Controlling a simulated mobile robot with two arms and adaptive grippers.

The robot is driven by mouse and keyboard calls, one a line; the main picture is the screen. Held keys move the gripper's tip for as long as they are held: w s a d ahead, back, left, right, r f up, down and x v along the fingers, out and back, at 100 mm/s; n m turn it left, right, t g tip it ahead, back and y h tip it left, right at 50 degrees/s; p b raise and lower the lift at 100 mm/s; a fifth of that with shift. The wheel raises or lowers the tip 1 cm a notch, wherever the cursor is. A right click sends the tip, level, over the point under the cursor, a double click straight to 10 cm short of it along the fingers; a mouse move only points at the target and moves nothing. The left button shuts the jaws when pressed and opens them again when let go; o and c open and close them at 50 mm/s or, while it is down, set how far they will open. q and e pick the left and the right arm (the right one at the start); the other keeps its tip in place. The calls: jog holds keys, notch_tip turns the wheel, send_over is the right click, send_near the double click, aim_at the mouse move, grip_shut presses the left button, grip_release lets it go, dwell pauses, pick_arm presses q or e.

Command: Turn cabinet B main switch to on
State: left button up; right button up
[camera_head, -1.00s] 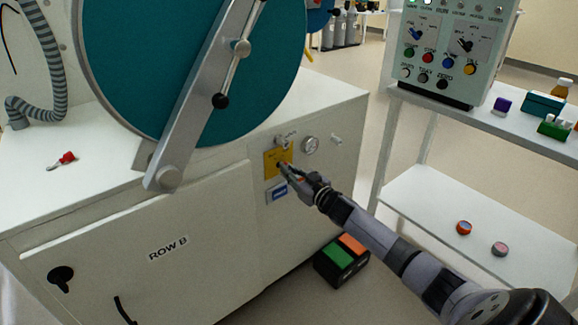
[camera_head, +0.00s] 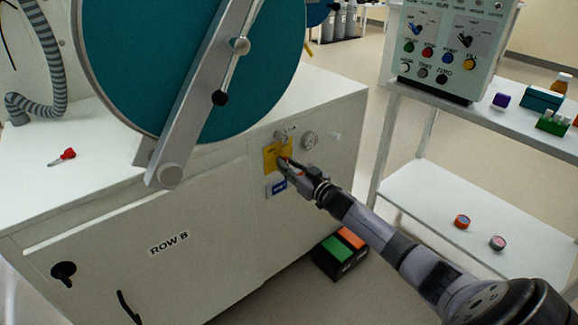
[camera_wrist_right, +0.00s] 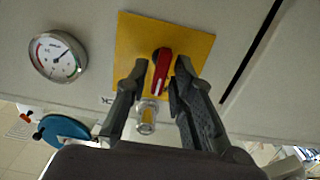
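The main switch is a red handle (camera_wrist_right: 162,70) on a yellow plate (camera_wrist_right: 198,44), on the front panel of the cabinet labelled ROW B (camera_head: 169,243). In the head view the yellow plate (camera_head: 269,155) is partly covered by my right gripper (camera_head: 284,163). In the right wrist view my right gripper (camera_wrist_right: 158,75) has its two fingers apart, one on each side of the red handle. Small gaps seem to show beside the handle; contact is unclear. My left gripper is not in view.
A round gauge (camera_head: 309,140) sits right of the plate, and a blue label (camera_head: 277,187) below it. A box with green and orange tops (camera_head: 336,250) stands on the floor by the cabinet. A white shelf cart (camera_head: 437,205) with a control panel stands at right.

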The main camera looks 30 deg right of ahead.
jog(key=shift+o, duration=0.5)
jog(key=shift+s, duration=0.1)
jog(key=s, duration=1.1)
jog(key=shift+s+d, duration=0.4)
jog(key=shift+d, duration=0.05)
